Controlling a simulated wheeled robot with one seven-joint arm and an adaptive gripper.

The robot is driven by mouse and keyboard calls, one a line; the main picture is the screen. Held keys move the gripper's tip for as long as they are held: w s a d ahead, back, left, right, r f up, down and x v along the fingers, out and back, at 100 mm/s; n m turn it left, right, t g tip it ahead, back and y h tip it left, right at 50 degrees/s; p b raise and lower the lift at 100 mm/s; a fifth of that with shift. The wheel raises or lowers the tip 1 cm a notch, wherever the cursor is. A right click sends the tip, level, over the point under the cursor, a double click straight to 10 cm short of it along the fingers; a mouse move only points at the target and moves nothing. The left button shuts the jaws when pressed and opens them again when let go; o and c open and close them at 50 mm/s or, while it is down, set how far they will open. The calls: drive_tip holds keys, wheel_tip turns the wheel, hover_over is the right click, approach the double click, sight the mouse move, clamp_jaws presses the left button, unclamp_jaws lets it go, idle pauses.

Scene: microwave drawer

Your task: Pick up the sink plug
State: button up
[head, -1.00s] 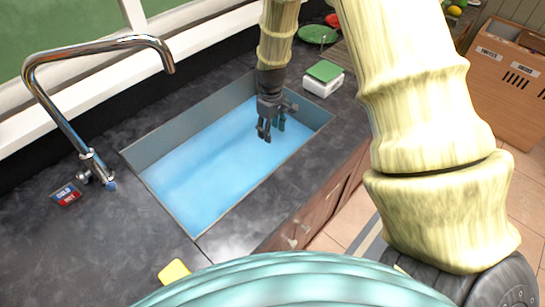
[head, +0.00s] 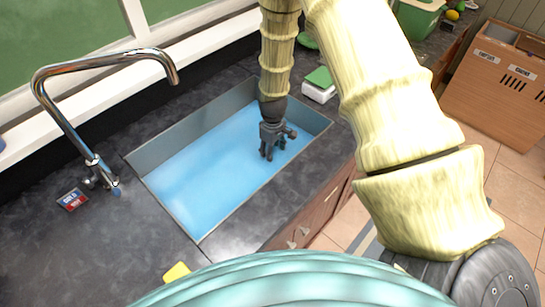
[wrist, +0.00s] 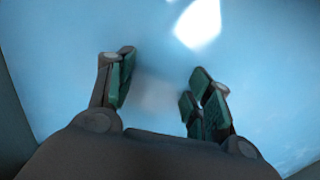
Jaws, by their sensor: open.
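My gripper (head: 268,154) points down inside the sink (head: 165,150), near its right end. In the wrist view my gripper (wrist: 161,76) is open, with its green-padded fingers apart. I cannot make out the sink plug clearly in any view. A faint greyish blur shows on the blue between the fingers, and I cannot tell whether it is the plug or a shadow. A bright white patch shows beyond the fingertips and looks like a reflection. The sink's inside is bright blue, like water.
A chrome tap (head: 95,70) arches at the sink's left. A green-and-white box (head: 319,85) stands on the dark counter (head: 90,240) past the sink's right end. A yellow item (head: 177,272) lies near the front edge. The sink walls surround my gripper.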

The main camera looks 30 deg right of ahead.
drive_tip(key=shift+f, duration=1.15)
drive_tip(key=c, duration=1.1)
